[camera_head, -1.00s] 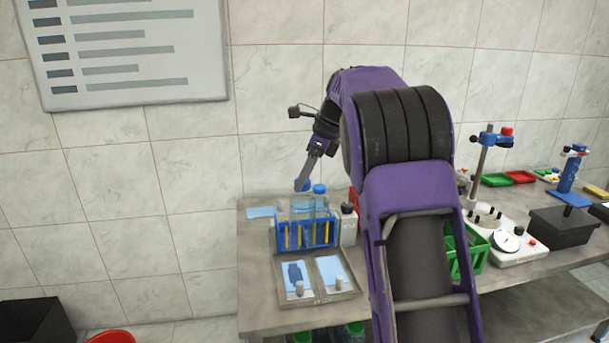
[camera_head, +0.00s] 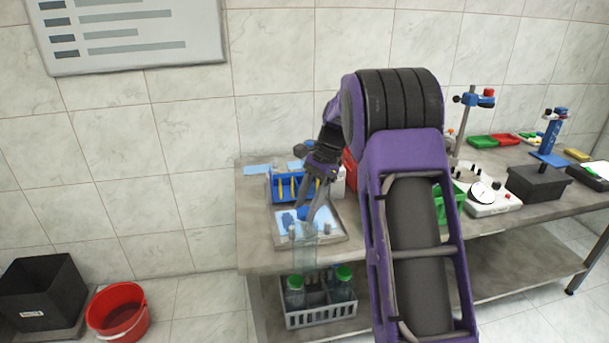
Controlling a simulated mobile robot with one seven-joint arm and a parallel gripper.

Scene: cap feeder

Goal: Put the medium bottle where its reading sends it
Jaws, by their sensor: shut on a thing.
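My gripper (camera_head: 309,209) is shut on the blue cap of a clear bottle (camera_head: 304,247), which I take to be the medium bottle. The bottle hangs upright at the front left of the bench, overlapping the front of a grey tray (camera_head: 340,236) in the picture. It looks apart from the bench top, but its exact height is hard to tell. The tray holds light-blue panels, one with a dark blue bottle shape. Any reading on the bottle is too small to see.
A blue rack (camera_head: 283,187) with yellow strips stands behind the tray. A grey crate (camera_head: 321,317) with green-capped bottles sits on the lower shelf. A black bin (camera_head: 42,291) and a red bucket (camera_head: 117,312) stand on the floor at left. A white dial device (camera_head: 483,196) stands at right.

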